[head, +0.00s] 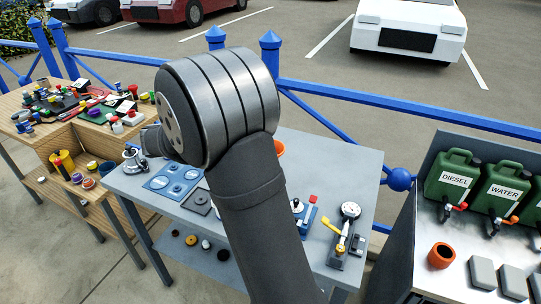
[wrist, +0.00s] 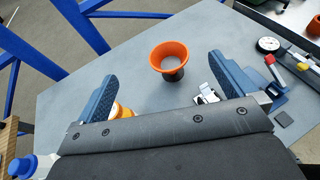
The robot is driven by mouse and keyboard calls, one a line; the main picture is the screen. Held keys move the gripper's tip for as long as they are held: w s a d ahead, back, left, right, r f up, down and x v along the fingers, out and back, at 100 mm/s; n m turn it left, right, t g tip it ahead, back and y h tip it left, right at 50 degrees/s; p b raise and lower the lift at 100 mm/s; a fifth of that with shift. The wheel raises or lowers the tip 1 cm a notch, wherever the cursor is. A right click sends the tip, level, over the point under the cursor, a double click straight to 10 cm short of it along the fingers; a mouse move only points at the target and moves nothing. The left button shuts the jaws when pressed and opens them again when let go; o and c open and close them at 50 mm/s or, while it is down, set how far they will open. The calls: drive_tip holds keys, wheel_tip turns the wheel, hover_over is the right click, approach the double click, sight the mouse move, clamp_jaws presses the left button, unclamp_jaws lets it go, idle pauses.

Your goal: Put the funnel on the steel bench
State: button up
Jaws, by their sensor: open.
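The orange funnel (wrist: 173,50) stands on the grey table, wide mouth up, with a dark lower part below it. In the head view only a bit of its orange rim (head: 279,147) shows past my arm. My gripper (wrist: 162,67) is open and empty, its two blue fingers apart with the funnel beyond and between them in the picture; I cannot tell the exact gap. In the head view my arm hides the gripper. The steel bench (head: 466,285), with a shiny top, stands at the right.
On the steel bench are green jugs (head: 454,175), an orange cup (head: 440,256) and grey blocks (head: 482,273). The grey table (head: 343,170) also holds a gauge (head: 350,211). A blue railing (head: 420,115) runs behind; a cluttered wooden bench (head: 50,145) stands left.

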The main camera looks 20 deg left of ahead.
wheel_tip(320, 180, down, 8)
drive_tip(key=x, duration=1.2)
drive_tip(key=shift+w+d+r, duration=0.1)
drive_tip(key=shift+w+r, duration=0.05)
drive_tip(key=x, duration=0.5)
drive_tip(key=shift+d, duration=0.25)
drive_tip(key=c, duration=0.8)
